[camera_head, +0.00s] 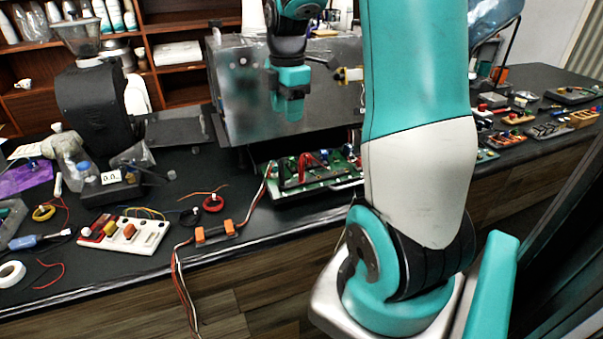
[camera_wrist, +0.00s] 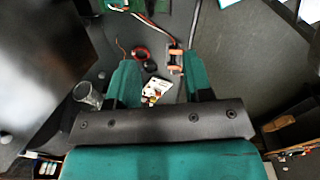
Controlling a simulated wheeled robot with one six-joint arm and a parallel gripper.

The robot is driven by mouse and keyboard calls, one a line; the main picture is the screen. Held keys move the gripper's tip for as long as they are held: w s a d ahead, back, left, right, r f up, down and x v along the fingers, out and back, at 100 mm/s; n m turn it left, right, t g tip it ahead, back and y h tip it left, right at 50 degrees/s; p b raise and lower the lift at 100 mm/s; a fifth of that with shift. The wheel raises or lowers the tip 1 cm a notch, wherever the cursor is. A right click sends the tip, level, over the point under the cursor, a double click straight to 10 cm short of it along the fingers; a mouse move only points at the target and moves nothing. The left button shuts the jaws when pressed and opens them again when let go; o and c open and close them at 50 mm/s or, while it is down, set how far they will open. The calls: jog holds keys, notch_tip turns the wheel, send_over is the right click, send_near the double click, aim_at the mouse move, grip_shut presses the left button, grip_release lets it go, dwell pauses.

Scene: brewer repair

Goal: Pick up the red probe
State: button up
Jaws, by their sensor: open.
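My gripper (camera_head: 290,112) hangs in front of the metal brewer housing, fingers pointing down, above the counter and the green circuit board (camera_head: 325,182). In the wrist view my gripper (camera_wrist: 161,78) is open, with nothing between its fingers. No item is clearly recognisable as the red probe. Red pieces (camera_head: 306,163) stand on the green board, but I cannot tell whether one is the probe. A red ring (camera_head: 213,203) lies left of the board; it also shows in the wrist view (camera_wrist: 139,53).
The metal housing (camera_head: 240,100) stands close behind my gripper. A white switch panel (camera_head: 145,236), orange connectors (camera_head: 215,232) with wires, and a black grinder (camera_head: 92,108) are to the left. Small parts (camera_head: 515,117) crowd the right counter.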

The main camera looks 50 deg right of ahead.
send_over(301, 157)
jog(key=f, duration=0.2)
jog(key=shift+n, duration=0.4)
jog(key=f+p, duration=0.1)
jog(key=f, duration=0.5)
jog(key=f+p, duration=0.1)
jog(key=f, duration=0.2)
jog(key=shift+s+a+f+p, duration=0.25)
jog(key=shift+s+f+p, duration=0.05)
jog(key=shift+s+f, duration=0.1)
jog(key=shift+w+d+f+p, duration=0.15)
jog(key=shift+f+p, duration=0.45)
jog(key=shift+f, duration=0.95)
jog(key=shift+w+d+f+p, duration=0.1)
jog(key=shift+f+p, duration=0.5)
jog(key=shift+f, duration=0.9)
grip_shut()
